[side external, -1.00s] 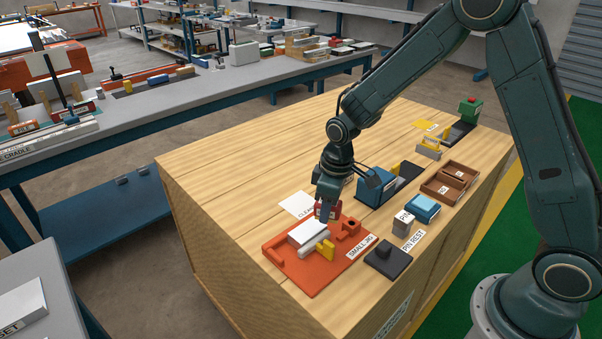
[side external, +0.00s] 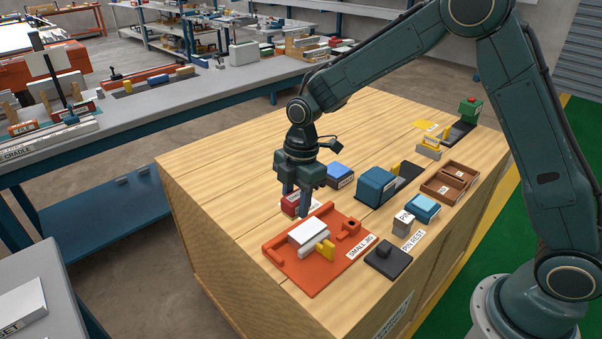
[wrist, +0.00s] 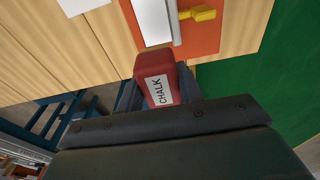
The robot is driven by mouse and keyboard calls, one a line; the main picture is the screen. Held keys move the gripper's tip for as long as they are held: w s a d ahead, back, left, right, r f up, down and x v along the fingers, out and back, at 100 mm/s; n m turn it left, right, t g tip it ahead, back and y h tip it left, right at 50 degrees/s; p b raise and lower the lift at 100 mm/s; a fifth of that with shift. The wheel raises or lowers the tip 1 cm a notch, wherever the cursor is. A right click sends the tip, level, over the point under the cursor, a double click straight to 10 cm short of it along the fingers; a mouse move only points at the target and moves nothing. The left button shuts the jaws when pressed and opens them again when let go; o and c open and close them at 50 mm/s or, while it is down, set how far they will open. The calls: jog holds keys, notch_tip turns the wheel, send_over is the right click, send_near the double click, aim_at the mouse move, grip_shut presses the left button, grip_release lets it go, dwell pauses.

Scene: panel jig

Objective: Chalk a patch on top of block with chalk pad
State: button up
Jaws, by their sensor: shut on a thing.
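The red chalk pad (side external: 290,206), labelled CHALK, is between the fingers of my gripper (side external: 297,202). The pad (wrist: 160,82) also shows in the wrist view, with my gripper (wrist: 162,95) shut on it. The white block (side external: 307,234) lies in the orange jig (side external: 318,272), labelled SMALL JIG, beside a yellow clamp (side external: 325,250). My gripper and the pad are behind the jig in the side view, apart from the block. In the wrist view the block (wrist: 152,22) is beyond the pad. The pad's underside is hidden.
A white label (side external: 314,206) is partly hidden behind my gripper. The wooden top (side external: 225,180) left of my gripper is clear.

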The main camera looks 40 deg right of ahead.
aim_at(295, 238)
jog(key=shift+f, duration=0.1)
jog(key=shift+f, duration=3.65)
jog(key=shift+d+f, duration=0.25)
jog(key=shift+d, duration=3.45)
jog(key=shift+a, duration=3.7)
jog(key=shift+r, duration=4.05)
